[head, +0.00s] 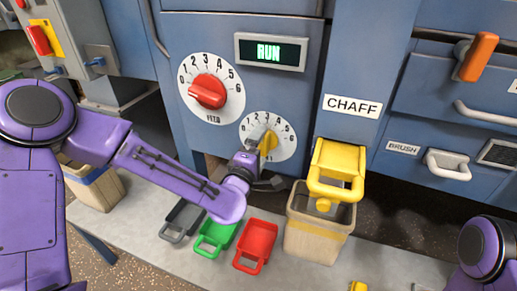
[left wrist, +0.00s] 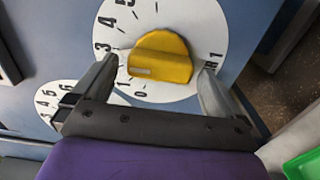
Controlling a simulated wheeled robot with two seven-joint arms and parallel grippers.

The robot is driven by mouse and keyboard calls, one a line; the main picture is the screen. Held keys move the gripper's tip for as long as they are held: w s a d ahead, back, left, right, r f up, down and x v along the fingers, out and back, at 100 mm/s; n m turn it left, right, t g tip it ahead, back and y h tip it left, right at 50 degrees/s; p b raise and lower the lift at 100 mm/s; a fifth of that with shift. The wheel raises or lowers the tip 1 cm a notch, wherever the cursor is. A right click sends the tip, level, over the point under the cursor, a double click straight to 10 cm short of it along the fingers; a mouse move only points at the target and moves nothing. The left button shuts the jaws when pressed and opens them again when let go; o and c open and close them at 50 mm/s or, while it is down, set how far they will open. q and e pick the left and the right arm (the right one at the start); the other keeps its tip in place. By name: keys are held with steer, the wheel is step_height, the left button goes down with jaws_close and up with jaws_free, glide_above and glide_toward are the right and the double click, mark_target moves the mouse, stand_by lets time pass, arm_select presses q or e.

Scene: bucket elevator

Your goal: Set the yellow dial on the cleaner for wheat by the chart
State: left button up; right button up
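The yellow dial (head: 268,143) is a knob on a white numbered disc on the blue cleaner panel, below the display. It also shows large in the left wrist view (left wrist: 160,58); a pale mark is on its lower left part, and I cannot tell exactly which number it faces. My left gripper (head: 262,152) is at the dial, its two fingers apart on either side of the knob. In the left wrist view, gaps show between the knob and both fingers. My right gripper is out of view; only part of my right arm shows at the lower right. I see no chart.
A red FEED knob (head: 208,91) is just up and left of the dial. A display (head: 271,51) reads RUN. A yellow chaff spout (head: 337,173) stands over a bin (head: 318,228) at the right. Grey, green (head: 217,236) and red (head: 256,245) scoops lie below.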

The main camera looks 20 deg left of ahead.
arm_select(q)
steer(key=s+p, duration=0.8)
steer(key=s, duration=0.2)
steer(key=shift+s+a+p, duration=0.2)
steer(key=shift+s+p, duration=0.05)
steer(key=shift+p, duration=0.05)
